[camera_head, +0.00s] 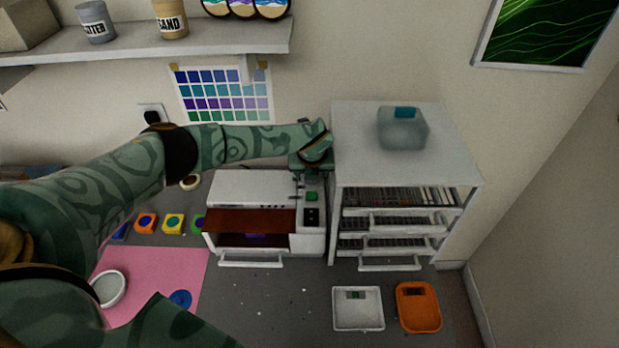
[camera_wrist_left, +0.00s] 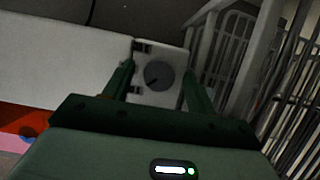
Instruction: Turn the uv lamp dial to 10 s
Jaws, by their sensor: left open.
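The UV lamp (camera_head: 250,184) is a white box with a red-brown front window and a handle below, standing on the table. My left gripper (camera_head: 302,182) is over the lamp's right panel and hides the dial in the head view. In the wrist view its open fingers (camera_wrist_left: 159,68) stand on either side of the dial; contact cannot be told. My right gripper is not in view.
A white drawer rack (camera_head: 350,150) with a translucent container (camera_head: 402,128) on top stands close right of the lamp. A white tray (camera_head: 358,325) and an orange tray (camera_head: 418,327) lie in front. A pink mat (camera_head: 190,262) and small coloured blocks (camera_head: 173,223) lie left.

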